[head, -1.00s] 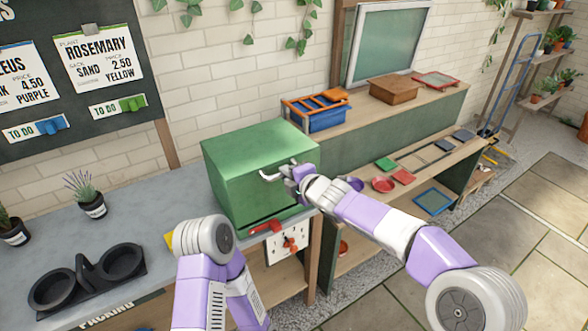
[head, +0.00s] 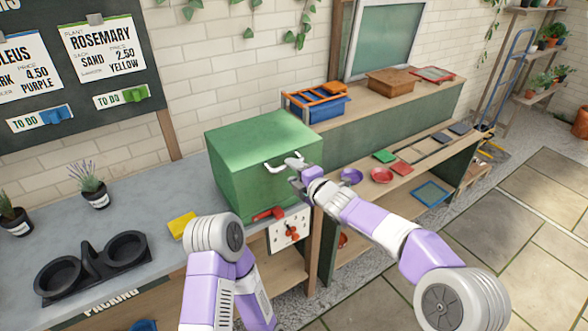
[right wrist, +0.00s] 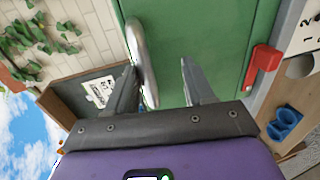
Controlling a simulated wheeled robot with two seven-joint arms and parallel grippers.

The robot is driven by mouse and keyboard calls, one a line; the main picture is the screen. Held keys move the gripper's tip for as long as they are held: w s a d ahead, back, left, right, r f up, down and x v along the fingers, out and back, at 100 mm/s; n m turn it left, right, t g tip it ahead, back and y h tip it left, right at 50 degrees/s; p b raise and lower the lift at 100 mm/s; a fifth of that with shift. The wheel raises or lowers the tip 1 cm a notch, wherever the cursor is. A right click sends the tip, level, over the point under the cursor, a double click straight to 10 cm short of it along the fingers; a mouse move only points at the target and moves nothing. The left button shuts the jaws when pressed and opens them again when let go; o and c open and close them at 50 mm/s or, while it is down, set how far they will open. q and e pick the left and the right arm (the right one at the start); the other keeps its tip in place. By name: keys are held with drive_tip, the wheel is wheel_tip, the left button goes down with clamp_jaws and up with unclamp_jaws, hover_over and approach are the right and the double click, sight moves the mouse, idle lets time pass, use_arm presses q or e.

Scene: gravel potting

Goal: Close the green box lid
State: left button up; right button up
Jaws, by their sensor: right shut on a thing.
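The green box (head: 250,145) stands on the grey counter, and its front face looks closed or nearly so. A pale metal handle (head: 272,167) is on that front face. My right gripper (head: 297,178) is at the front face, shut on the handle.
A yellow sponge-like block (head: 182,225), a black two-cup holder (head: 92,267) and potted plants (head: 91,190) are to the left. A lower shelf with dishes (head: 382,175) lies right.

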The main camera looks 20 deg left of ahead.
drive_tip(key=shift+o, duration=0.9)
drive_tip(key=shift+d+f, duration=0.15)
drive_tip(key=shift+f, duration=0.7)
drive_tip(key=shift+s+d, duration=0.1)
drive_tip(key=r+v, duration=0.1)
drive_tip(key=v, duration=0.6)
drive_tip(key=shift+r, duration=0.2)
drive_tip(key=shift+s, duration=0.1)
